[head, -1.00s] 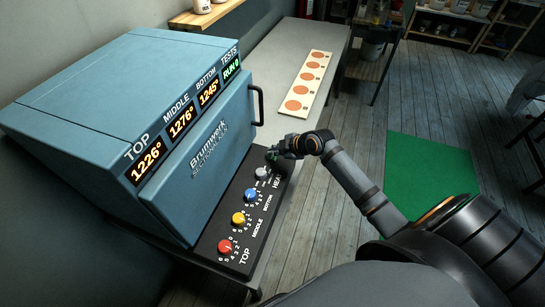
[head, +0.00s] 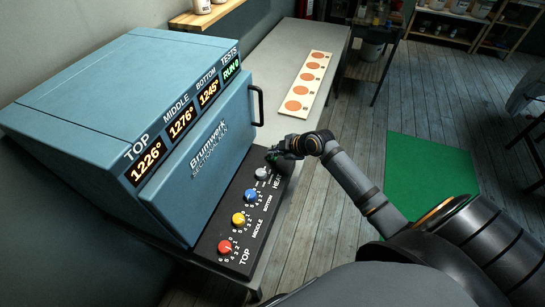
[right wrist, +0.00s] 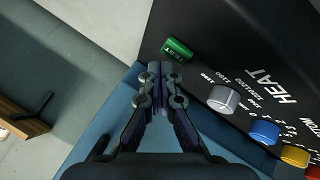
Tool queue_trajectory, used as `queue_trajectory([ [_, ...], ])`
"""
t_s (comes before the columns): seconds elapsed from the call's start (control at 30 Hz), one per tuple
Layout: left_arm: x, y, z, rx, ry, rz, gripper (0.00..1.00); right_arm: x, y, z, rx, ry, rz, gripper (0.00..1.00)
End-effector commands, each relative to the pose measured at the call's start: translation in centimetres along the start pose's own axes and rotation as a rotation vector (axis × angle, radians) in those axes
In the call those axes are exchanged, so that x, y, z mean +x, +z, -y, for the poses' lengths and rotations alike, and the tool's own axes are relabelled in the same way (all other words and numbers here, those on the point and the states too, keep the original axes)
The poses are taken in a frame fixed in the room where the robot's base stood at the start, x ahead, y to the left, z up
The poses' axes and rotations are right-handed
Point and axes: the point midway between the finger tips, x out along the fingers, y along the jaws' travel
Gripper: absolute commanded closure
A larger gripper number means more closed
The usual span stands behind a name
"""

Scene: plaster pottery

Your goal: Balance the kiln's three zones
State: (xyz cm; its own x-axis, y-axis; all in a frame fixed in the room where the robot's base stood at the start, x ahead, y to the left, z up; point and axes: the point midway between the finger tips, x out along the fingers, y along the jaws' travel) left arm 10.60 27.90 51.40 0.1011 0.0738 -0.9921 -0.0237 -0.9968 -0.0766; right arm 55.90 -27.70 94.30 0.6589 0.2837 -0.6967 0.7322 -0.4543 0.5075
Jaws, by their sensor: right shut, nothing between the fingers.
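The blue kiln (head: 120,85) shows TOP 1226°, MIDDLE 1276°, BOTTOM 1245° on its display (head: 180,125), with a green TESTS field reading RUN 0. Its black panel (head: 215,262) carries a red TOP knob (head: 225,247), a yellow MIDDLE knob (head: 238,219), a blue BOTTOM knob (head: 250,196) and a grey HEAT knob (head: 262,173). My right gripper (head: 273,156) is shut and empty over the panel's far end. In the right wrist view its fingertips (right wrist: 158,72) are close beside the green TEST button (right wrist: 179,48); I cannot tell whether they touch. My left gripper is out of view.
The kiln's dark door handle (head: 258,105) stands out just beyond the panel. A board with several orange discs (head: 305,90) lies on the grey table (head: 275,55) behind. A green mat (head: 430,165) lies on the floor to the right.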

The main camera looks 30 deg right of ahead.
Motion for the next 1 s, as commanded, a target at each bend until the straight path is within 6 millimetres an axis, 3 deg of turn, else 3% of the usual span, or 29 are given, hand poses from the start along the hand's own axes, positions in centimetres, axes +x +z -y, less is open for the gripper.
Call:
queue_trajectory([
  [1.0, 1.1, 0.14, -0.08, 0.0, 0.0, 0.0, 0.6, 0.94, 0.69, 0.7, 0.0, 0.0, 0.0, 1.0],
])
